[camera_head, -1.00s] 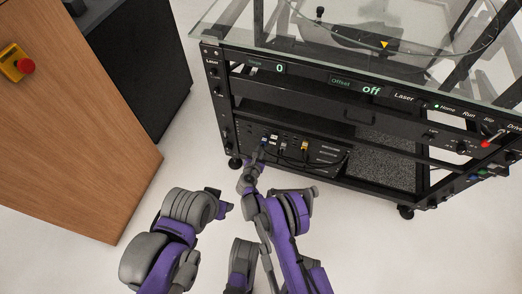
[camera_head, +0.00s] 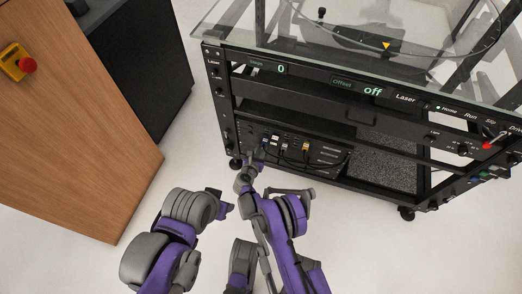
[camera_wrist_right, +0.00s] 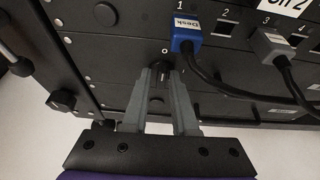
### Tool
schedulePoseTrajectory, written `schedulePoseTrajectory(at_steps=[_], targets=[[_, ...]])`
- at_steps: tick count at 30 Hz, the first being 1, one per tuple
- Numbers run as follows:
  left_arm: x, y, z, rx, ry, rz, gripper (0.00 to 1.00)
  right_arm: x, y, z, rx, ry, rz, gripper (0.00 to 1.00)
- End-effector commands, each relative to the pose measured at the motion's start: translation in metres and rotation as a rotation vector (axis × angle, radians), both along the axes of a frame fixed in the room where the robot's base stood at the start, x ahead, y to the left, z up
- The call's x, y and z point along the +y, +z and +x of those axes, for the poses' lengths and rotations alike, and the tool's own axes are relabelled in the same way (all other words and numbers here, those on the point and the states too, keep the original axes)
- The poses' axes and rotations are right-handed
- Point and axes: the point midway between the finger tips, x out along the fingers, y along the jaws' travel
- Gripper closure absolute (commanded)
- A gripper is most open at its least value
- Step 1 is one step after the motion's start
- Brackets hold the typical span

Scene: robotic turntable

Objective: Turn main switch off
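The main switch (camera_wrist_right: 160,68) is a small dark knob on the black panel in the right wrist view, with a white "0" above it. My right gripper (camera_wrist_right: 161,76) has one finger on each side of the knob, with a narrow gap that the knob seems to fill. In the head view my right gripper (camera_head: 253,162) is at the lower left of the turntable cabinet's front (camera_head: 290,110); the switch cannot be made out there. My left arm is at the lower left of the head view; its fingers cannot be made out.
A blue "Desk" plug (camera_wrist_right: 186,36) and its black cable are just right of the fingers; a grey plug (camera_wrist_right: 274,45) is further right. A wooden cabinet (camera_head: 80,130) with a red-and-yellow emergency button (camera_head: 27,66) stands left. Pale floor (camera_head: 190,140) lies between.

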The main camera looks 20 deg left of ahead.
Motion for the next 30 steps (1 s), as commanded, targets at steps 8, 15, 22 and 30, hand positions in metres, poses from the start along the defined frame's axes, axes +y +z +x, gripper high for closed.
schedulePoseTrajectory(at_steps=[8, 15, 22, 30], targets=[[0.0, 0.0, 0.0, 0.0, 0.0, 0.0, 0.5, -0.003, -0.001, 0.0, 0.001, -0.006, -0.001, 0.55], [0.0, 0.002, 0.0, 0.001, 0.0, 0.0, 0.5, -0.001, 0.003, -0.009, 0.002, -0.004, 0.0, 0.55], [0.0, 0.011, -0.002, 0.001, 0.0, 0.0, 0.5, 0.0, 0.022, -0.05, 0.001, -0.004, 0.0, 0.55], [0.0, 0.019, -0.004, 0.001, 0.0, 0.0, 0.5, 0.002, 0.038, -0.09, 0.0, -0.004, -0.001, 0.55]])
